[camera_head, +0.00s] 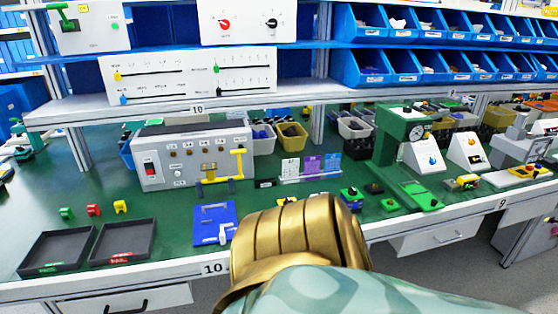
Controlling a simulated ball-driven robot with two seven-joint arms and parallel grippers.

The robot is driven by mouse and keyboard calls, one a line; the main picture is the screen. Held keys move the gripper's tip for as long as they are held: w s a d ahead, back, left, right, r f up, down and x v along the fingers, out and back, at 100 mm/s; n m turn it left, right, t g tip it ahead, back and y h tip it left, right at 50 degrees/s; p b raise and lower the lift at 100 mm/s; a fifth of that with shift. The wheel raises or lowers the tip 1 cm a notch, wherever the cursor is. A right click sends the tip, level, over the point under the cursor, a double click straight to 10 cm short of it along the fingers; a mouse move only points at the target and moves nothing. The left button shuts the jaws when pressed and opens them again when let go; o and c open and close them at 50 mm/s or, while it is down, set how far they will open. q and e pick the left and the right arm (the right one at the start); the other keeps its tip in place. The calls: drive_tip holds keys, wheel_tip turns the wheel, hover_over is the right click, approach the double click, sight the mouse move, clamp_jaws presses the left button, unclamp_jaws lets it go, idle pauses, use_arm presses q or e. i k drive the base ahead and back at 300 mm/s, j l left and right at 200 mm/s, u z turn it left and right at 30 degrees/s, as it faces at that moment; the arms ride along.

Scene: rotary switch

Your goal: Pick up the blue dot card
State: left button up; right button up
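Three small upright cards stand side by side in a low clear holder on the green bench, right of the grey control box. The left card (291,168) is pale grey, the middle card (312,165) is purple and the right card (332,163) is blue. Their markings are too small for me to tell which one bears a blue dot. A gold and teal part of my own body fills the bottom centre, in front of the cards and apart from them in the picture. No gripper fingers show, so neither gripper is in view.
The grey control box (168,165) with a yellow handle stands left of the cards. A green press (390,150) with a dial stands right. A blue plate (207,226) and dark trays (58,251) lie near the front edge. A shelf (200,105) overhangs behind.

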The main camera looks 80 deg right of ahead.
sight(332, 162)
drive_tip(key=z, duration=2.75)
